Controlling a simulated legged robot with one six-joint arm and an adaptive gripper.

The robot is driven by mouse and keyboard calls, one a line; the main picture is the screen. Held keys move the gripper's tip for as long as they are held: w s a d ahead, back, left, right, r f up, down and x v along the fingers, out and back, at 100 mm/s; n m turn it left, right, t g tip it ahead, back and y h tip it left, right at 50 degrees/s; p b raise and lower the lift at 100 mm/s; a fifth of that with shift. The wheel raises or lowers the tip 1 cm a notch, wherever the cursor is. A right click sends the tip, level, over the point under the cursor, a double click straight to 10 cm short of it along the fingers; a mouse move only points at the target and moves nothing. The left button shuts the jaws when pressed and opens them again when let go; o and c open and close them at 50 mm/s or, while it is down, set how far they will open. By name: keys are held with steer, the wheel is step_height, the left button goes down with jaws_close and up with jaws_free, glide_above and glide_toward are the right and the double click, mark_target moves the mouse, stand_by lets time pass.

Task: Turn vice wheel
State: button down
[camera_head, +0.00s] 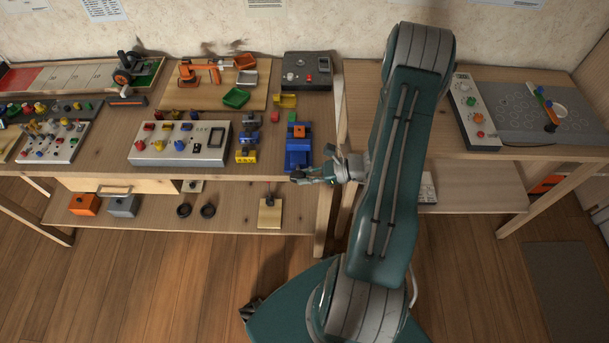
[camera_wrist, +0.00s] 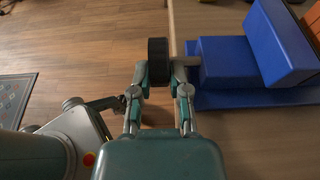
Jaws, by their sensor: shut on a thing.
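The blue vice (camera_head: 299,150) stands near the front right edge of the left workbench in the head view, with an orange piece (camera_head: 299,131) on it. In the wrist view the blue vice (camera_wrist: 228,62) fills the upper right. Its black wheel (camera_wrist: 158,58) sits on a grey shaft (camera_wrist: 184,61) that comes out of the vice's side. My gripper (camera_wrist: 159,82) is shut on the black wheel, with a finger on each side of it. In the head view my gripper (camera_head: 312,177) is at the front of the vice, and the wheel is hard to make out there.
A yellow and blue item (camera_head: 246,143) and a grey control panel (camera_head: 180,142) lie left of the vice. The bench's front edge runs just below. A second table (camera_head: 470,141) stands right of my arm. The wooden floor (camera_wrist: 90,35) shows left of the wheel.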

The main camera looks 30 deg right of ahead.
steer(key=shift+d, duration=0.1)
steer(key=c, duration=0.6)
jaws_free()
steer(key=shift+f, duration=0.1)
steer(key=shift+d, duration=0.1)
steer(key=v, duration=1.2)
